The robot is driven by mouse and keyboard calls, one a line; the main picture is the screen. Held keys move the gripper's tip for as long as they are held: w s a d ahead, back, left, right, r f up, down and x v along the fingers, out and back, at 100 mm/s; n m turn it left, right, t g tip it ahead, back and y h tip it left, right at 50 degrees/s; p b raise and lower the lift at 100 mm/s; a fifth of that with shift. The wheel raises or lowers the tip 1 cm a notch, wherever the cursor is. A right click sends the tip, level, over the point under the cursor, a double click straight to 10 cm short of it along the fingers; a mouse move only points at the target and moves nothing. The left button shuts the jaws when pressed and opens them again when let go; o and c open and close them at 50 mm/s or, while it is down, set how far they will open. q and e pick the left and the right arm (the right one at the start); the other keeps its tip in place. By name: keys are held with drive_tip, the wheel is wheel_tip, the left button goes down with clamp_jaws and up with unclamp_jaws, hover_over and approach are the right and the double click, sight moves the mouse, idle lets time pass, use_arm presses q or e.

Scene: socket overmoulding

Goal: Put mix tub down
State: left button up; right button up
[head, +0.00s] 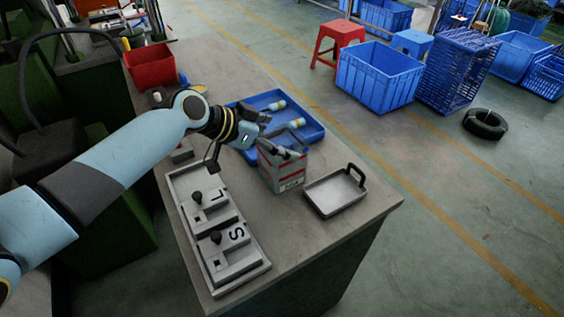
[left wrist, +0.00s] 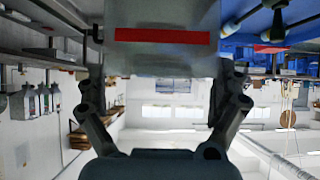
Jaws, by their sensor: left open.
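The mix tub (head: 287,175), a light grey box with red stripes and dark lettering, stands upright on the grey bench, in front of the blue tray. My left gripper (head: 287,143) is at the tub's upper part, its fingers reaching over the top from the left. In the left wrist view, the tub (left wrist: 165,55) with a red band lies between the two spread fingers of my left gripper (left wrist: 165,75). The jaws are open; whether a finger touches the tub is hard to tell. My right gripper is not in view.
A grey tray with a dark handle (head: 330,197) sits right of the tub near the bench edge. A mould plate marked L and S (head: 222,270) lies to the left. The blue tray (head: 314,131) behind holds bottles. A red bin (head: 152,70) stands at the far left.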

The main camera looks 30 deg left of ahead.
use_arm(q)
drive_tip(key=shift+s, duration=0.1)
drive_tip(key=c, duration=1.3)
drive_tip(key=shift+r, duration=0.1)
